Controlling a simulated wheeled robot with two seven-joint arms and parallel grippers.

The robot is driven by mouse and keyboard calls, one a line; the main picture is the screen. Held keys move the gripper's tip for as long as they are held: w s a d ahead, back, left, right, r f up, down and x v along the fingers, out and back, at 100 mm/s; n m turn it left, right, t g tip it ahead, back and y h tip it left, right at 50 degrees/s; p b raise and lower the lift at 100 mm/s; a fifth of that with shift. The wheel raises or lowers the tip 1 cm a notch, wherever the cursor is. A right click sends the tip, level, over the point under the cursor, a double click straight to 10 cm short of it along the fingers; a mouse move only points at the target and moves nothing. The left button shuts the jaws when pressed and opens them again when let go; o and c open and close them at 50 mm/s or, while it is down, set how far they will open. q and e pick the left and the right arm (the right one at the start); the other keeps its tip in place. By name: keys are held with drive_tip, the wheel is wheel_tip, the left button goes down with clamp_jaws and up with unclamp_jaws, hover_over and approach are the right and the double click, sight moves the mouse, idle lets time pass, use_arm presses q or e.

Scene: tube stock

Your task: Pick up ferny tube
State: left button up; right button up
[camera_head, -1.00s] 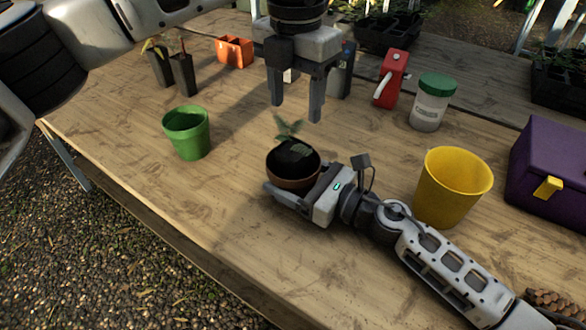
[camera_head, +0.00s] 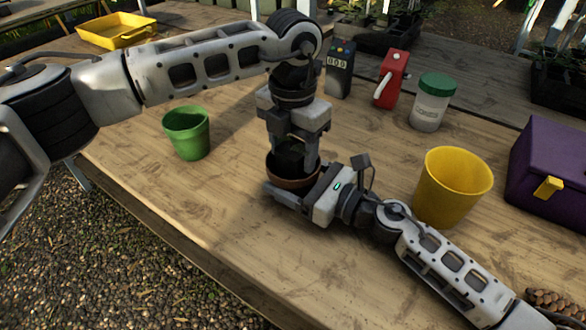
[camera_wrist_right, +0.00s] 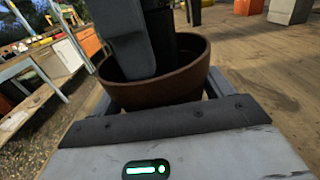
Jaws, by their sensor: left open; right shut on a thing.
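The brown pot (camera_head: 293,184) stands on the bench in the middle of the head view, and my right gripper (camera_head: 297,190) is shut on it. The dark tube (camera_head: 290,158) is inside the pot; the left gripper hides most of it and its ferny leaves. My left gripper (camera_head: 292,160) points straight down over the pot, open, with its fingers around the tube. In the right wrist view, a left finger (camera_wrist_right: 125,45) reaches into the pot (camera_wrist_right: 165,92), with the dark tube (camera_wrist_right: 180,50) beside it. Contact with the tube cannot be told.
A green pot (camera_head: 187,133) stands left of my grippers and a yellow pot (camera_head: 451,190) right. A purple box (camera_head: 555,160) is at far right. The front left bench is clear.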

use_arm(q)
drive_tip(key=c, duration=1.2)
drive_tip(key=shift+o, duration=0.2)
wheel_tip(320, 180, up, 10)
drive_tip(key=shift+r, duration=0.1)
use_arm(e)
drive_tip(key=o, duration=0.9)
drive_tip(key=shift+o, duration=0.2)
drive_tip(key=shift+d, duration=0.1)
